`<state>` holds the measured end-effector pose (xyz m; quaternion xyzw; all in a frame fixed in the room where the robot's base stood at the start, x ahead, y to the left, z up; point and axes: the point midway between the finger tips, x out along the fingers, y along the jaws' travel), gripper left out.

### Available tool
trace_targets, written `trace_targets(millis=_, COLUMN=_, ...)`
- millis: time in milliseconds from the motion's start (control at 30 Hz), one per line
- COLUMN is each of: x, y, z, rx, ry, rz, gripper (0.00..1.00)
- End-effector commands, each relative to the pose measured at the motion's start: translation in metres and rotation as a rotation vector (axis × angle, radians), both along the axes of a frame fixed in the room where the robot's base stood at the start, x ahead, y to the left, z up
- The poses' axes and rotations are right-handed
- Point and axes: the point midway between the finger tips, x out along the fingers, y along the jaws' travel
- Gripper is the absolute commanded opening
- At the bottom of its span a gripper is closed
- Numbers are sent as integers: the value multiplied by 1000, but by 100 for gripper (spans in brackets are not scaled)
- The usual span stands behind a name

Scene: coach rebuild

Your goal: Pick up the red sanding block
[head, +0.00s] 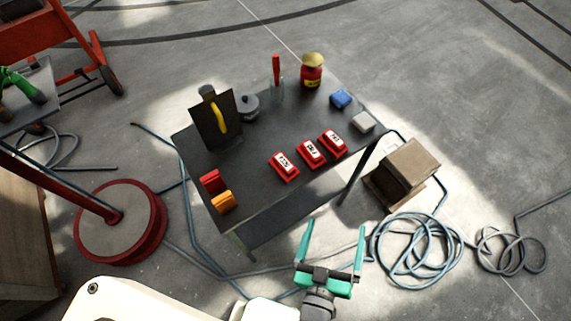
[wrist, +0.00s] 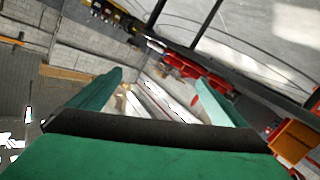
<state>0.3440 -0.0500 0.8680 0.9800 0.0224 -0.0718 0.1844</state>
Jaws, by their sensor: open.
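A plain red block (head: 210,181) stands at the left front edge of the dark table (head: 250,192), beside an orange block (head: 223,202). Three red pieces with white labels, (head: 284,166) (head: 311,152) (head: 333,142), lie in a slanted row near the table's right side. I cannot tell for sure which red piece is the sanding block. My gripper (head: 334,226) is open and empty, in front of the table and apart from everything on it. In the wrist view its green fingers (wrist: 160,80) are spread, with nothing held between them.
A cardboard box (head: 408,165) and coiled hose (head: 415,250) lie on the floor to the right.

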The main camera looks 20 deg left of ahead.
Motion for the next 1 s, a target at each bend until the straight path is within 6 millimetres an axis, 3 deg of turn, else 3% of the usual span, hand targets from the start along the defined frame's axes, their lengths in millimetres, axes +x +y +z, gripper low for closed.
trace_targets(millis=33, x=22, y=-6, z=7, rx=-48, ry=-26, rz=2, gripper=96)
trace_targets(millis=200, x=84, y=-31, z=32, rx=-191, ry=-89, rz=-36, gripper=96)
trace_targets(millis=500, x=180, y=-72, z=101, rx=-355, ry=-192, rz=-192, gripper=96)
trace_targets(millis=700, x=226, y=-99, z=155, rx=-389, ry=-239, rz=-343, gripper=96)
trace_targets(millis=1000, x=265, y=-134, z=220, rx=-327, ry=-242, rz=-594, gripper=96)
